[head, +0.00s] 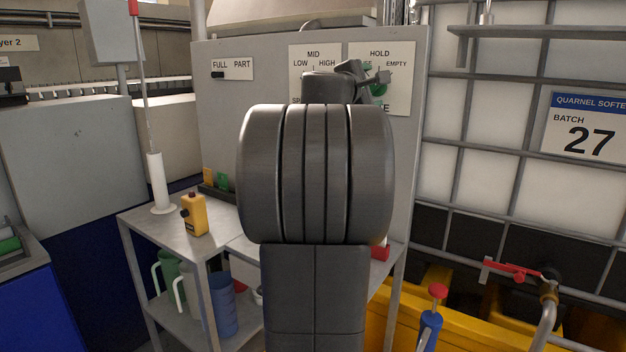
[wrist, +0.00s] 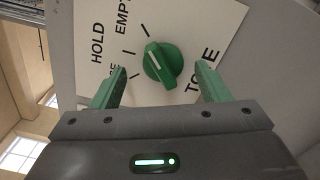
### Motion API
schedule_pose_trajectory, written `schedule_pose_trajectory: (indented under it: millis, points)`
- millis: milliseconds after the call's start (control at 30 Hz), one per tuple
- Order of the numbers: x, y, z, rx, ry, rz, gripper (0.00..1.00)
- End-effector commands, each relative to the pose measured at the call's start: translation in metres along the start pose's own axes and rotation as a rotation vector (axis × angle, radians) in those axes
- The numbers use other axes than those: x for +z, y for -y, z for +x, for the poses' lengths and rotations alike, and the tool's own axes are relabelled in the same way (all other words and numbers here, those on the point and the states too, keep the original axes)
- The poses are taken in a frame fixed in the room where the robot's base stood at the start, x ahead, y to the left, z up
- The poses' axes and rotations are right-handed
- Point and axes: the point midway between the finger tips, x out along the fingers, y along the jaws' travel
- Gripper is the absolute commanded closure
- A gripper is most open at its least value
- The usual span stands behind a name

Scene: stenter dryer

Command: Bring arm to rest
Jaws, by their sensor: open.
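My gripper (wrist: 158,70) is open, with its two green fingers apart and nothing held. A green rotary knob (wrist: 163,63) with a white pointer line shows between and beyond the fingers. I cannot tell how far off it is. In the head view my arm is raised in front of the grey control panel (head: 230,110), its thick dark joint filling the middle. My gripper there is mostly hidden behind the arm, in front of the HOLD / EMPTY plate (head: 397,55). A bit of the green knob (head: 379,89) shows beside it.
A metal cart (head: 150,222) stands below the panel with a yellow handheld box (head: 195,214) on top and jugs (head: 222,305) on its lower shelf. A caged white tank (head: 490,120) is at right, with a red-handled valve (head: 518,271) and a blue, red-topped tool (head: 431,322).

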Motion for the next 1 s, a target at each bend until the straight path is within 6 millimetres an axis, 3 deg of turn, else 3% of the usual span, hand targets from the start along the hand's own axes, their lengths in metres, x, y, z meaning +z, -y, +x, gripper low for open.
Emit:
schedule_pose_trajectory:
  millis: [500, 1000]
  points:
    - [0.0000, -0.0014, 0.0000, -0.002, -0.001, -0.344, 0.31]
    - [-0.0015, 0.0012, -0.0001, 0.000, 0.000, -0.394, 0.31]
